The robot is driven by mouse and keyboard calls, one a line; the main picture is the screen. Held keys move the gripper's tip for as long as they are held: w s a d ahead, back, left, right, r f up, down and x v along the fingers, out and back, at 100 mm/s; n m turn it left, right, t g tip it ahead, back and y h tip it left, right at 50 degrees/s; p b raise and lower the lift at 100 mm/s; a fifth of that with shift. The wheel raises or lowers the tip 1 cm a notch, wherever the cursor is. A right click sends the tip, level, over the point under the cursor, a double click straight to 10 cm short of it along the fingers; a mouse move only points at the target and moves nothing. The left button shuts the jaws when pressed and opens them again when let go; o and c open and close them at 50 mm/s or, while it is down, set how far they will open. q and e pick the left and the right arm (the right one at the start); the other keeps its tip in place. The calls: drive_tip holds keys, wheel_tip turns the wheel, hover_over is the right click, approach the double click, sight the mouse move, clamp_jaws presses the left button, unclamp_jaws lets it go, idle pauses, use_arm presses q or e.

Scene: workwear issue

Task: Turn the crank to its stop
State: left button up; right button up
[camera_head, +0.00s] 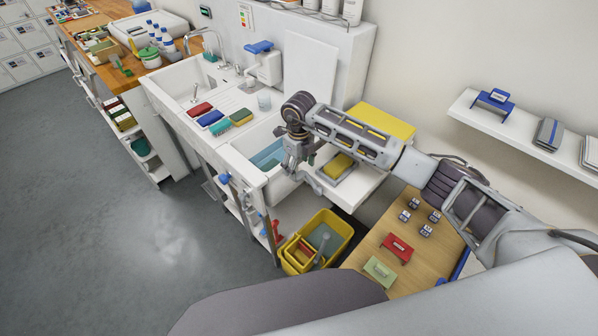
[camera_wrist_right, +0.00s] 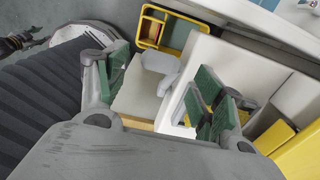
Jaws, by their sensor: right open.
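No part shows clearly as a crank in either view. A small blue fitting (camera_head: 225,178) juts from the front of the sink unit, and a red part (camera_head: 276,230) sits lower on the unit near the yellow bucket. My right gripper (camera_head: 297,172) points down beside the basin's right end, clear of both. In the wrist view its green-padded fingers (camera_wrist_right: 160,88) stand wide apart. A pale grey block-like shape (camera_wrist_right: 160,62) appears between them, farther off; I cannot tell what it is. A dark mechanical part at that view's left edge may be my left gripper.
A yellow bucket (camera_head: 335,225) stands on the floor under the gripper's side of the sink unit. A wooden table (camera_head: 365,255) with red and green blocks lies to the right. Coloured sponges (camera_head: 214,118) lie on the drainer. The grey floor (camera_head: 130,230) at left is clear.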

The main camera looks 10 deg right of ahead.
sight(299, 174)
drive_tip(key=shift+f+p, duration=0.4)
drive_tip(key=shift+f, duration=1.75)
drive_tip(key=shift+f, duration=0.1)
drive_tip(key=c, duration=1.3)
drive_tip(key=shift+s, duration=0.1)
